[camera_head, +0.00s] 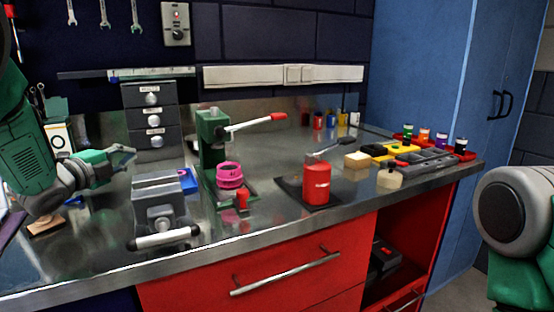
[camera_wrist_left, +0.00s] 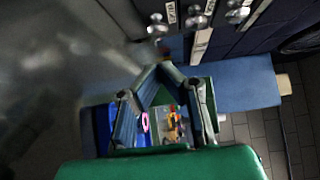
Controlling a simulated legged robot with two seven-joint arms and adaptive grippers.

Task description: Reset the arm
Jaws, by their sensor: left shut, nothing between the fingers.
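My left arm comes in from the left in the head view, with its green and grey left gripper (camera_head: 130,154) above the bench, in front of the small drawer unit. The gripper is shut and empty. In the wrist view its two fingers (camera_wrist_left: 166,68) meet at the tips, with nothing held between them. Part of my right arm shows at the right edge of the head view; its gripper is out of the picture.
A grey vise (camera_head: 158,212) stands right of my left arm on the metal bench (camera_head: 255,226). Colored blocks and a tool tray lie farther right.

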